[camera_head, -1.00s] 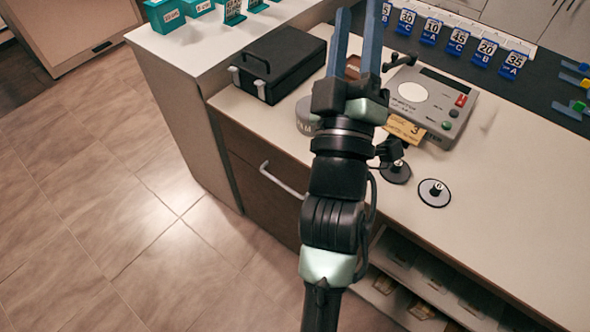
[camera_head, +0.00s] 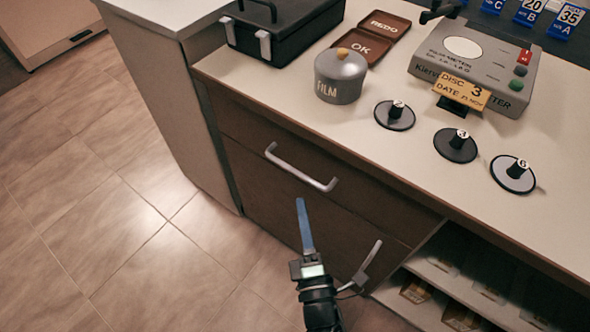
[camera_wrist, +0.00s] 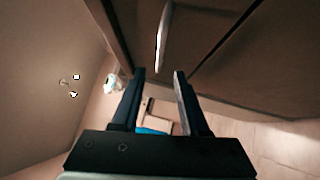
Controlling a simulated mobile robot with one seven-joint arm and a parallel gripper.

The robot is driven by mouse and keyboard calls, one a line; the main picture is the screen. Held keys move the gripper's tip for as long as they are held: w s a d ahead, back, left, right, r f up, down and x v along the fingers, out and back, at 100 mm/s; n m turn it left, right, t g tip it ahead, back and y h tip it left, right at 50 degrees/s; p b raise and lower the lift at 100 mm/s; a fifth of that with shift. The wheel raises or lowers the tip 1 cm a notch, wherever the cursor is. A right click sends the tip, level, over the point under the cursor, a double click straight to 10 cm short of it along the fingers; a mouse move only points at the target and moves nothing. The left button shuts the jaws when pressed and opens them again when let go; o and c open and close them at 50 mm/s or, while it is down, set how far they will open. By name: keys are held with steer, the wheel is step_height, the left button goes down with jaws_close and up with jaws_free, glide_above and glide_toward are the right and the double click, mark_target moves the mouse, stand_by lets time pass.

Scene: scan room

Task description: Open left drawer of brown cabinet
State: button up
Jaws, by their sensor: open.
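The brown cabinet (camera_head: 232,158) is built under the counter, with two closed drawer fronts one above the other.
The white counter (camera_head: 300,95) juts over the drawers. It carries a black case (camera_head: 285,28), a film canister (camera_head: 340,76), a grey meter (camera_head: 475,62) and several small discs. Open shelves (camera_head: 455,275) are at lower right. The tiled floor (camera_head: 110,215) at left is clear.

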mark_target(295, 169)
steer(key=b+x, duration=0.1)
steer(key=x, duration=0.9)
steer(key=shift+w, duration=0.1)
jaws_close()
stand_by(1.1)
